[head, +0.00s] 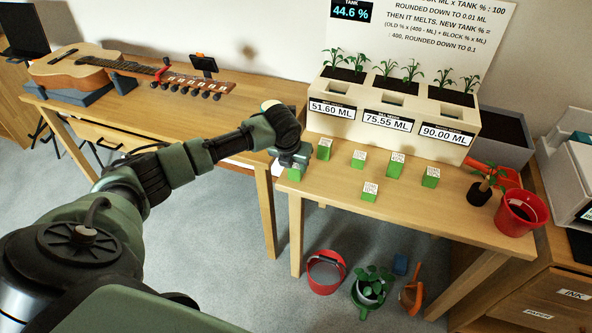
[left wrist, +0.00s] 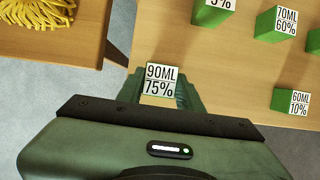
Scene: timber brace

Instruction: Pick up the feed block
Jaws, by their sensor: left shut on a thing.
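My left gripper (head: 294,158) is at the left end of the planter table, shut on a green feed block (head: 295,174). In the left wrist view this block's white top (left wrist: 163,79) reads 90ML 75%, and it sits between the fingers of the gripper (left wrist: 166,98). Most of its sides are hidden, and I cannot tell whether it touches the table. Several other green blocks stand on the table, among them one reading 70ML 60% (left wrist: 277,24) and one reading 60ML 10% (left wrist: 290,101). My right gripper is not in view.
A white planter (head: 395,122) with three labelled sections stands at the table's back. A potted seedling (head: 481,192) and red pot (head: 517,213) are at the right. A guitar (head: 75,68) lies on the left bench. A red bucket (head: 326,272) is on the floor.

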